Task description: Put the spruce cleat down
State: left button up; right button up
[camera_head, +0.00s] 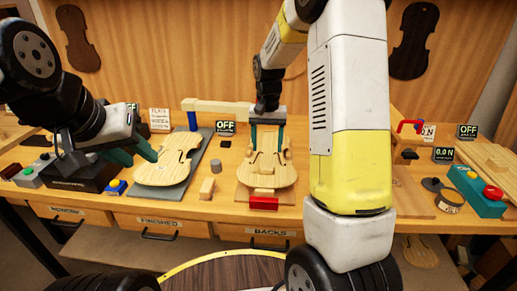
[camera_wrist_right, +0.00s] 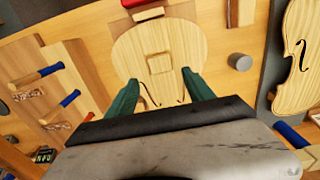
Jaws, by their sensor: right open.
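A small pale wood block, which looks like the spruce cleat (camera_wrist_right: 159,63), lies on the violin plate (camera_wrist_right: 190,50) in the right wrist view. In the head view the same plate (camera_head: 246,176) lies below my right gripper (camera_head: 266,148). My right gripper, also in the wrist view (camera_wrist_right: 160,88), is open. Its teal fingers stand apart at either side of the cleat's near side, and nothing is between their tips. My left gripper (camera_head: 145,152) hangs by a second violin plate (camera_head: 165,172) at left; its finger gap is unclear.
A pale block (camera_head: 207,188) and a grey cylinder (camera_head: 215,166) stand between the plates. A red clamp part (camera_head: 264,203) sits at the front of the plate. A teal box with a red button (camera_head: 484,194) is at right. My right arm hides part of the bench.

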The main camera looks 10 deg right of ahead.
jog(key=s+r+n+t+y, duration=0.1)
jog(key=s+r+n+t, duration=0.15)
jog(key=s+r, duration=1.1)
jog(key=s+a+r+t, duration=0.1)
jog(key=s+t, duration=0.1)
jog(key=s, duration=0.3)
jog(key=s+a+r+n+t+y, duration=0.1)
jog(key=s+r, duration=0.1)
jog(key=s, duration=0.3)
jog(key=shift+s+t, duration=0.35)
jog(key=shift+s, duration=0.05)
